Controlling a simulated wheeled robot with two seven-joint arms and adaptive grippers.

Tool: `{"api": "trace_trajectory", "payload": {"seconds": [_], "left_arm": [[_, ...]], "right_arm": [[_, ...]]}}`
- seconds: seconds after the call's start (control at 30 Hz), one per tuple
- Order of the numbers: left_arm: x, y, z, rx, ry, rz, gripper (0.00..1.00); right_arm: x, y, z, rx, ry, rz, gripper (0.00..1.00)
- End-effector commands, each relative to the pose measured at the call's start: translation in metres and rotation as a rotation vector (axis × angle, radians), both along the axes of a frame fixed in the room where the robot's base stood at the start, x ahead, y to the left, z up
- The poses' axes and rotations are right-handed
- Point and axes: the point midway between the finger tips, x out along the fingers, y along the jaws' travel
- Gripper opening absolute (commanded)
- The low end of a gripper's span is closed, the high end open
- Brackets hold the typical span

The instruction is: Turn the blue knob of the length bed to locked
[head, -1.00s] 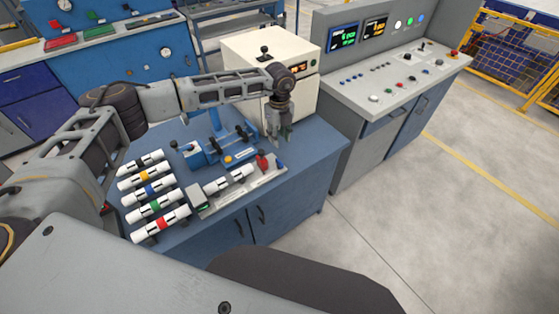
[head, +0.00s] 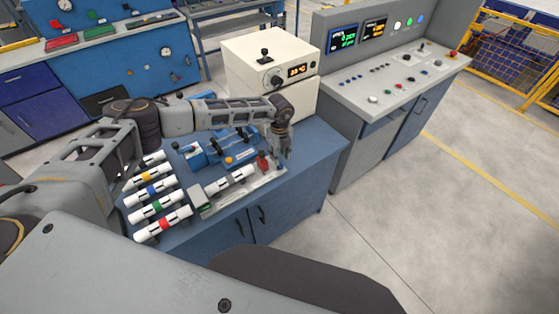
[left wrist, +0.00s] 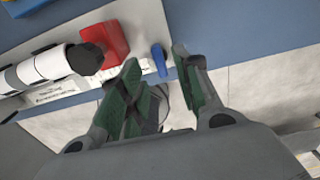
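The length bed (head: 236,200) is a low grey rail at the table's front edge. A white pipe with dark bands (head: 236,180) lies along it, against a red block (head: 262,162). The blue knob (left wrist: 159,60) is a small upright-looking lever at the bed's end in the left wrist view, beside the red block (left wrist: 104,45). My left gripper (head: 283,161) points down over that end. In the left wrist view its green-padded fingers (left wrist: 156,57) are apart, with the blue knob showing between their tips. Contact cannot be told. My right gripper is not in view.
Several banded white pipes (head: 155,189) lie on the left of the blue table. A blue fixture (head: 228,147) stands behind the bed, a cream box with a display (head: 270,60) behind that. A grey control console (head: 400,85) stands right. The table's right side is bare.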

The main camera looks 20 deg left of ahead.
Motion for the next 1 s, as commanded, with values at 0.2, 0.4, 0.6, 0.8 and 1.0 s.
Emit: {"api": "trace_trajectory", "payload": {"seconds": [0.2,0.4,0.6,0.8,1.0], "left_arm": [[0.000,0.000,-0.027,0.001,0.001,0.000,0.33],[0.000,0.001,-0.040,0.001,-0.001,0.001,0.33],[0.000,0.000,-0.044,0.001,-0.001,0.000,0.33],[0.000,0.000,-0.044,0.001,-0.001,0.000,0.32],[0.000,0.001,-0.044,0.001,-0.001,0.000,0.06]], "right_arm": [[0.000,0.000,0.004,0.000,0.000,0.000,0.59],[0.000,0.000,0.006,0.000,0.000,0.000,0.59],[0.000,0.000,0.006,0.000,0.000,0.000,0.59],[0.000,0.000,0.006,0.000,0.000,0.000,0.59],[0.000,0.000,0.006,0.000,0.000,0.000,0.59]]}}
